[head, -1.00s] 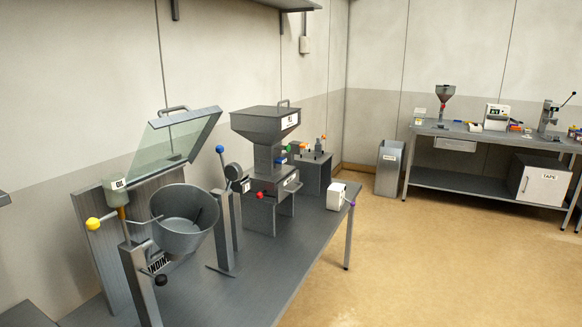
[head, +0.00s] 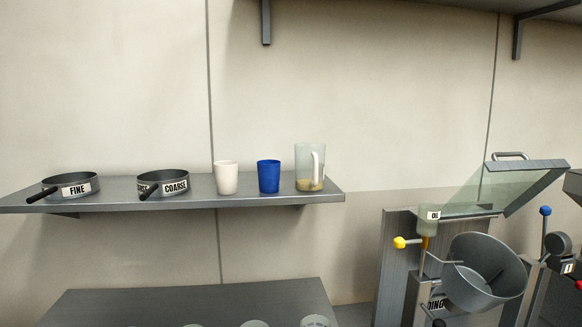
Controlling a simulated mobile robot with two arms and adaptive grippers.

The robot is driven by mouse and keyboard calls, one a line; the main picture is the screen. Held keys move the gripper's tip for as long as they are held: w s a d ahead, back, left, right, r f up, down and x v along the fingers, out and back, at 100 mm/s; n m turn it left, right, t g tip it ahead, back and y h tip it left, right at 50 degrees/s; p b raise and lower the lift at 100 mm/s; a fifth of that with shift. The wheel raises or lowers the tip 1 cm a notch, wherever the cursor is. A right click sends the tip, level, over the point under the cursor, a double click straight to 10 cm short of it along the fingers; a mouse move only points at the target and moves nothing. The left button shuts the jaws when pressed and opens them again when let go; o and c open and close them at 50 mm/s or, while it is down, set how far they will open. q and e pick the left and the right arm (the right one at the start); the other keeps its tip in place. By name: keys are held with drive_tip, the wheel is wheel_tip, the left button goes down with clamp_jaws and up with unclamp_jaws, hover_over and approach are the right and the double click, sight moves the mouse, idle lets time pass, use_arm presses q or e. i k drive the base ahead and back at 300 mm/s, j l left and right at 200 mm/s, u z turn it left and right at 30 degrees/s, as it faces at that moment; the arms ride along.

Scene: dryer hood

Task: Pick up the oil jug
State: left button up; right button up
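A clear jug (head: 309,168) with a white handle and a little yellowish liquid at the bottom stands upright at the right end of a grey wall shelf (head: 120,203). No label shows on it. A small cup marked OIL (head: 429,219) is mounted on the machine at the right, above an amber tube. Neither of my grippers is in view.
Left of the jug on the shelf stand a blue cup (head: 268,176), a white cup (head: 226,177), and pans marked COARSE (head: 163,183) and FINE (head: 70,186). A grey table (head: 180,300) is below. The machine's tilted metal bowl (head: 484,272) and raised glass hood (head: 515,187) are at right.

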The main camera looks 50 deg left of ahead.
sight(310, 158)
drive_tip(key=u, duration=1.5)
